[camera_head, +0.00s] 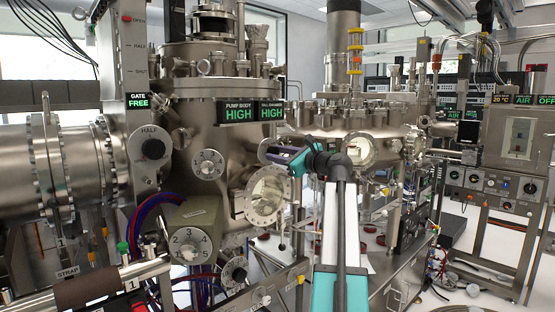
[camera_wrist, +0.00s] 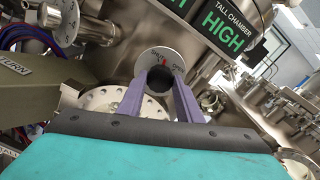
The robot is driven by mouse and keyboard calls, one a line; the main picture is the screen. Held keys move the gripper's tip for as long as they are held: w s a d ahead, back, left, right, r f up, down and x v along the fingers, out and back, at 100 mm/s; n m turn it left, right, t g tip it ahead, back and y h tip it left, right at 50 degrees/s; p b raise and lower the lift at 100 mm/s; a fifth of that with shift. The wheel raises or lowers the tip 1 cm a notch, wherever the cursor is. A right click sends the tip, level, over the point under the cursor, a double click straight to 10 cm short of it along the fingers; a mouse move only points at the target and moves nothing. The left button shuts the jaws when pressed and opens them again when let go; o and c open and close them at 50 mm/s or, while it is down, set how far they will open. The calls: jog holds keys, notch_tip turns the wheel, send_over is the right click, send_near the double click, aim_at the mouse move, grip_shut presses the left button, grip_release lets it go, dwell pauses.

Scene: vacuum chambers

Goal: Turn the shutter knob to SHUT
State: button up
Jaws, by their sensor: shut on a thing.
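A red mark shows on the dial just above the knob. The two purple fingers of my gripper (camera_wrist: 160,88) are shut on the knob, one on each side. In the head view my gripper (camera_head: 288,155) reaches the chamber wall below the green displays. There the knob is mostly hidden by the gripper, and only part of its grey dial (camera_head: 268,146) shows. The knob's exact setting cannot be read.
A round glass viewport (camera_head: 268,195) lies just below my gripper, and another viewport (camera_head: 358,149) is to its right. A second dial (camera_head: 208,164) and a numbered box (camera_head: 190,232) are to the left. Displays read PUMP BODY HIGH (camera_head: 238,112) and GATE FREE (camera_head: 138,101).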

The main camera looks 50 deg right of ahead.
jog(key=shift+r+n+b, duration=0.15)
jog(key=shift+n+b, duration=0.45)
jog(key=shift+n, duration=0.8)
jog(key=shift+r, duration=0.1)
jog(key=o, duration=1)
jog(key=shift+w, duration=0.1)
jog(key=shift+o, duration=0.2)
jog(key=shift+f, duration=0.2)
